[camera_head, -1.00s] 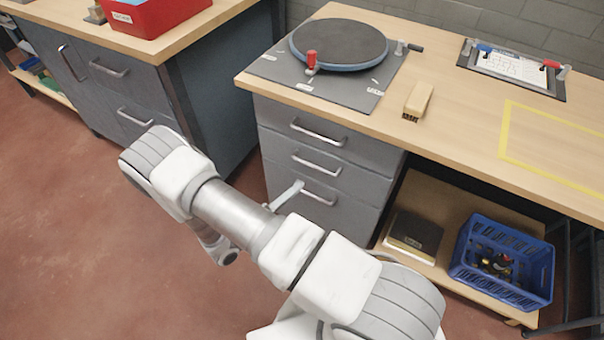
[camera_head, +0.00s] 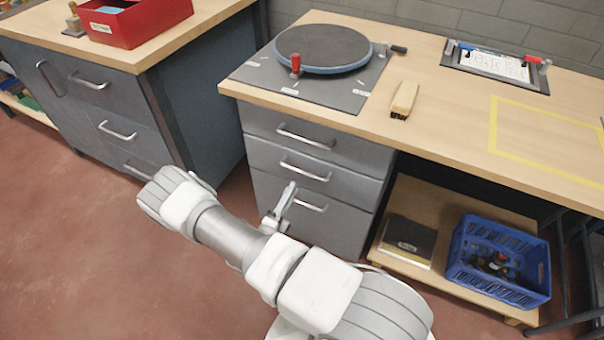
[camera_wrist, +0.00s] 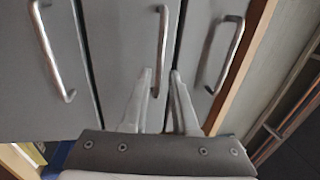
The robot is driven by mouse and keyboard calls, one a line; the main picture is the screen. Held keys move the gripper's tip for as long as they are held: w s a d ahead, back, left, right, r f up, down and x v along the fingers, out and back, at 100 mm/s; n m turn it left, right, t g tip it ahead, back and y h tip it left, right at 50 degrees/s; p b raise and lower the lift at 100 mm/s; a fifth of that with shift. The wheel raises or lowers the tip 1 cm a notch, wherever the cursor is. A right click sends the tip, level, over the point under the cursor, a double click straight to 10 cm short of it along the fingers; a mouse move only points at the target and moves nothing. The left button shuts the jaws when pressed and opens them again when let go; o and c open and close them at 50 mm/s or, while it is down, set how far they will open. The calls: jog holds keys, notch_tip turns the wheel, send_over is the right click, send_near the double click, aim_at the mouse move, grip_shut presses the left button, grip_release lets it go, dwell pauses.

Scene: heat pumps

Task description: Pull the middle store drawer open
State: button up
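The grey store unit under the worktop has three drawers, and all look closed. The middle drawer (camera_head: 264,159) has a silver bar handle (camera_head: 305,169); this handle also shows upright in the centre of the wrist view (camera_wrist: 162,48). My gripper (camera_head: 290,188) is low in front of the drawers, partly hidden by my arm in the head view. In the wrist view my gripper (camera_wrist: 161,72) is open, its pale fingers apart. The lower end of the middle handle appears between them. I cannot tell whether the fingers reach around the bar or touch it.
The top handle (camera_head: 307,136) and bottom handle (camera_head: 311,203) are close to the middle one. A round turntable (camera_head: 322,47) and a brush (camera_head: 404,99) are on the worktop (camera_head: 450,115). A blue crate (camera_head: 498,262) stands on the shelf at right. Another cabinet (camera_head: 200,120) stands at left.

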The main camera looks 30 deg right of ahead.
aim_at(302, 172)
jog(key=b+x, duration=0.1)
jog(key=x, duration=0.6)
jog(key=shift+w+d, duration=0.15)
jog(key=shift+d, duration=0.05)
grip_shut()
dwell(1.1)
